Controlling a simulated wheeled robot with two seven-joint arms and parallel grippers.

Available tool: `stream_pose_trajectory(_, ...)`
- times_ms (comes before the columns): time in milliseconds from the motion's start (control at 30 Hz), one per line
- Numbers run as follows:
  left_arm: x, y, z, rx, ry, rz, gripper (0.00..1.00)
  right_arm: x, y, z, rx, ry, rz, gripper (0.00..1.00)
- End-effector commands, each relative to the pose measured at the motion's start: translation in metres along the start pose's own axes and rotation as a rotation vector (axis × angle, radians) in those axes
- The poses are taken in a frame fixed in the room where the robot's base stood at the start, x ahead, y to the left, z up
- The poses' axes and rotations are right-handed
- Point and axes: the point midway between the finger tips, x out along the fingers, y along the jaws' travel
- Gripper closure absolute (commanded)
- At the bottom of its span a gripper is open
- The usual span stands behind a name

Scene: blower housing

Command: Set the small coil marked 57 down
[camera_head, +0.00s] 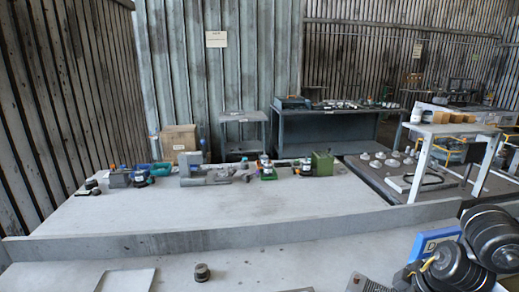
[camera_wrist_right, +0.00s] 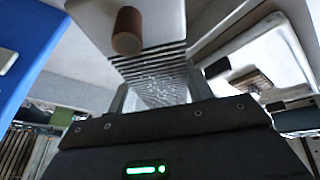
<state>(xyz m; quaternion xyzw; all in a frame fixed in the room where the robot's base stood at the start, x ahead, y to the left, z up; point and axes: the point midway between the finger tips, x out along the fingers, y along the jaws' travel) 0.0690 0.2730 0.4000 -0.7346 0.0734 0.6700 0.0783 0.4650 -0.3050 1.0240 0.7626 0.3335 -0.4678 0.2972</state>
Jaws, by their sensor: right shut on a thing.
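In the right wrist view my right gripper (camera_wrist_right: 158,95) is shut, with a ridged metallic surface between its fingers. A small reddish-brown cylinder (camera_wrist_right: 128,28), which looks like the small coil, shows at the far end of the fingers. Its round end faces the camera; no number 57 can be read, and how the fingers touch it is unclear. In the head view the coil cannot be made out. Black rounded parts of my right arm fill the lower right corner. My left gripper is not in view.
A short dark cylinder (camera_head: 202,272) stands on the near bench beside a flat grey tray (camera_head: 125,281). A blue panel with a white label (camera_head: 432,242) stands at the right. A raised ledge (camera_head: 240,238) crosses behind. Bench room between cylinder and panel is largely clear.

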Motion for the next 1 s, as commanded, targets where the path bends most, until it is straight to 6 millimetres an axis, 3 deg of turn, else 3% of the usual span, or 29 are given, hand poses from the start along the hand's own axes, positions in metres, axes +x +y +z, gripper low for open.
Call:
stream_pose_trajectory(233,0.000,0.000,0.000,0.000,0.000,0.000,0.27,0.015,-0.035,-0.033,0.126,-0.019,0.059,0.86)
stream_pose_trajectory(400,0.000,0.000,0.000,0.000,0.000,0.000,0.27,0.016,-0.061,-0.050,0.035,-0.004,0.018,0.86)
stream_pose_trajectory(1000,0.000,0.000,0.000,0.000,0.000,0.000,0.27,0.013,-0.060,-0.057,0.026,-0.003,0.007,0.86)
